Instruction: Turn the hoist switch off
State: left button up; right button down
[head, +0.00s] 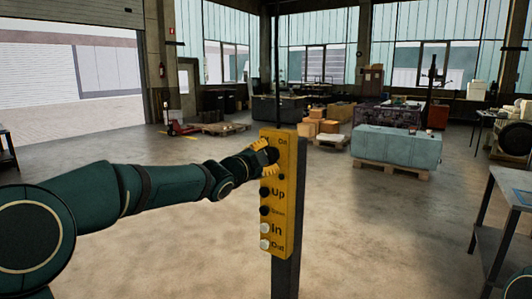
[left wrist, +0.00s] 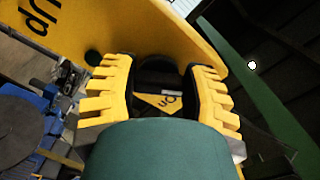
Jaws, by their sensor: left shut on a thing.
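The yellow hoist control panel (head: 283,212) stands upright on a dark post in the middle of the head view. It is labelled On, Up, In and Out, with another label too small to read surely. The hoist switch (head: 272,154) is a dark round knob near the panel's top, beside the On label. My left gripper (head: 265,158) reaches it from the left and is shut on it. In the left wrist view, yellow toothed fingers sit on both sides of the dark knob (left wrist: 160,70). The On label shows between them. The knob's pointer direction is hidden. My right gripper is not in view.
Black buttons (head: 264,191) and white buttons (head: 264,228) run down the panel just below my gripper. A metal workbench (head: 500,215) stands at the right. A teal block on a pallet (head: 396,147) and cardboard boxes lie farther back. The floor around the post is clear.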

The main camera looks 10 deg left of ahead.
pick_arm(q)
jog(key=shift+n+p, duration=0.4)
jog(key=shift+n, duration=0.8)
jog(key=o, duration=1.2)
jog(key=v, duration=1.2)
jog(key=shift+f, duration=0.15)
